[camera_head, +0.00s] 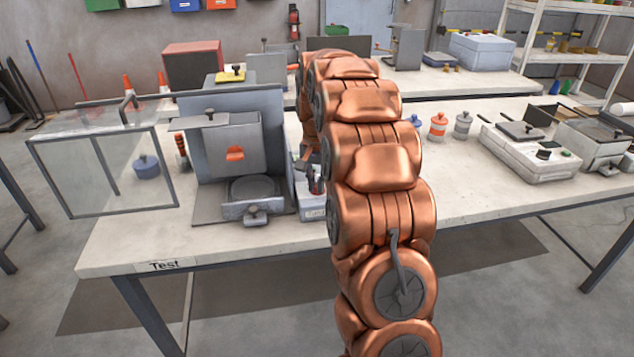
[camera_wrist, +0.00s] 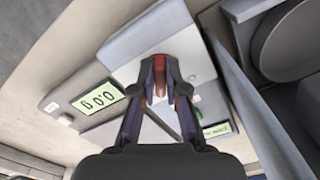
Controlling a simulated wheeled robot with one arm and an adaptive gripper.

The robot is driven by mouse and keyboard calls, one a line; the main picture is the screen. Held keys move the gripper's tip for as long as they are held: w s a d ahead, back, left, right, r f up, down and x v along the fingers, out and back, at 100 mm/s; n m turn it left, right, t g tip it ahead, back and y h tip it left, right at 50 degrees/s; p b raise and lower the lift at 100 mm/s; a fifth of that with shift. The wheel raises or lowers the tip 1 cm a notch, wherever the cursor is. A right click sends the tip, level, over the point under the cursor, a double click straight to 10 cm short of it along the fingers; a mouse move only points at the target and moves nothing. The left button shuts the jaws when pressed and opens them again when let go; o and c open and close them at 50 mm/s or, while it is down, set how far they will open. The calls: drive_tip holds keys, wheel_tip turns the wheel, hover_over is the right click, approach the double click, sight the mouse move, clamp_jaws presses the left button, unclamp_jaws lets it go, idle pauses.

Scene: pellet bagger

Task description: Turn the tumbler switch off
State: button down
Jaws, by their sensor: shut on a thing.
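In the wrist view my gripper (camera_wrist: 160,75) has its two dark fingertips closed around a small red part (camera_wrist: 160,58), apparently the tumbler switch. The part is on a light grey box (camera_wrist: 150,35). The fingers hide most of it, so its lever position cannot be told. In the head view my copper arm covers most of this spot. Only part of the gripper (camera_head: 312,180) shows at the arm's left side, above a small pale box (camera_head: 310,207) on the bench.
A device with a green "0.0 g" display (camera_wrist: 98,98) lies beside the box. The bench front (camera_head: 480,205) right of my arm is clear.

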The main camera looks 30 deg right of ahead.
drive_tip(key=shift+n, duration=0.4)
drive_tip(key=shift+f+n+b, duration=0.1)
drive_tip(key=shift+n+b, duration=0.4)
drive_tip(key=shift+n, duration=0.1)
drive_tip(key=n+b, duration=0.1)
drive_tip(key=n, duration=0.2)
drive_tip(key=shift+s+d, duration=0.1)
drive_tip(key=shift+d, duration=0.05)
drive_tip(key=n, duration=0.6)
drive_tip(key=shift+s+d+n+b, duration=0.1)
drive_tip(key=shift+d+n+b, duration=0.2)
drive_tip(key=shift+n, duration=0.1)
drive_tip(key=c, duration=1.2)
unclamp_jaws()
drive_tip(key=shift+r, duration=0.2)
